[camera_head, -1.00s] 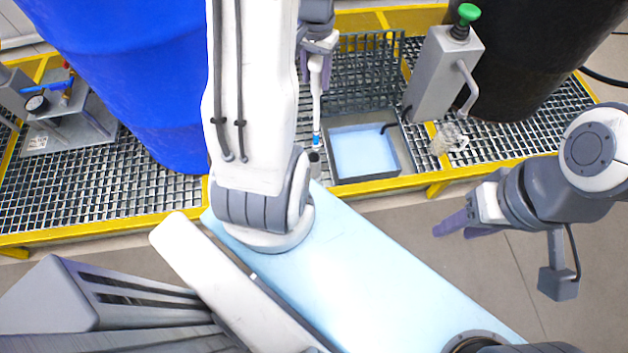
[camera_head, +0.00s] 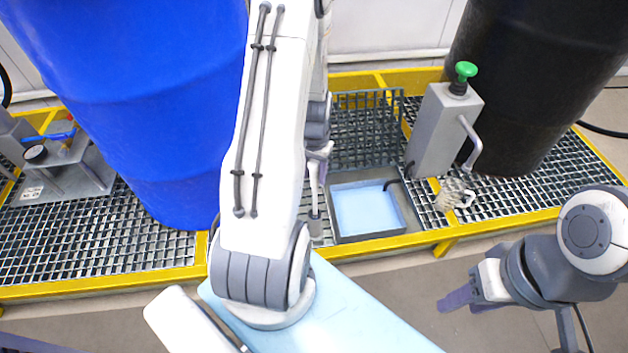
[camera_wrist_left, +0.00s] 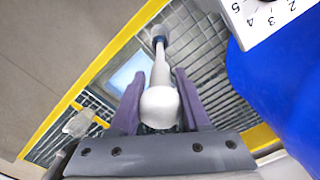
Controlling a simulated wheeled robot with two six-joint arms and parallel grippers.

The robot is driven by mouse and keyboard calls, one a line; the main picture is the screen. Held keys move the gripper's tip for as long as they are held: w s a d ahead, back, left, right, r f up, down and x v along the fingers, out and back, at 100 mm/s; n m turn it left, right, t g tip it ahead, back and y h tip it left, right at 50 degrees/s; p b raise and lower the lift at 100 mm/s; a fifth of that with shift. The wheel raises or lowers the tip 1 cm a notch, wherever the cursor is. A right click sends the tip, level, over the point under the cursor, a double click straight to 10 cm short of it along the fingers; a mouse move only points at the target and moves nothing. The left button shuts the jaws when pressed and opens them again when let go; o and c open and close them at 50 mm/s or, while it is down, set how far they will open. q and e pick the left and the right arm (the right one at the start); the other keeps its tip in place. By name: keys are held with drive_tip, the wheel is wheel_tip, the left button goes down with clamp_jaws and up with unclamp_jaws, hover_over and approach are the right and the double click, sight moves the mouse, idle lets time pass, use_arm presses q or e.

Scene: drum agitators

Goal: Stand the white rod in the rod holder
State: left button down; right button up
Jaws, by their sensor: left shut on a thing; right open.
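The white rod (camera_head: 314,182) hangs below my left gripper (camera_head: 319,152), roughly upright in the head view. In the left wrist view the rod (camera_wrist_left: 160,75) runs away from between the purple fingers of the left gripper (camera_wrist_left: 157,82), which is shut on it. Its far end has a dark blue part. The rod's lower end meets a small grey cylinder, which looks like the rod holder (camera_head: 315,225), beside the blue basin. The blue band is not visible in the head view; I cannot tell how deep the end sits. My right gripper (camera_head: 458,298) is open and empty at the right.
A blue drum (camera_head: 150,110) stands left of my left arm and a black drum (camera_head: 530,80) at the back right. A grey box with a green button (camera_head: 446,125), a shallow basin (camera_head: 405,205) and a clear mug (camera_head: 453,195) stand on the yellow-edged grating.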

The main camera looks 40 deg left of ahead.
use_arm(q)
drive_tip(key=shift+f, duration=1.15)
drive_tip(key=shift+f+b, duration=0.2)
drive_tip(key=shift+b, duration=0.1)
drive_tip(key=shift+c, duration=1.8)
unclamp_jaws()
drive_tip(key=shift+r, duration=0.1)
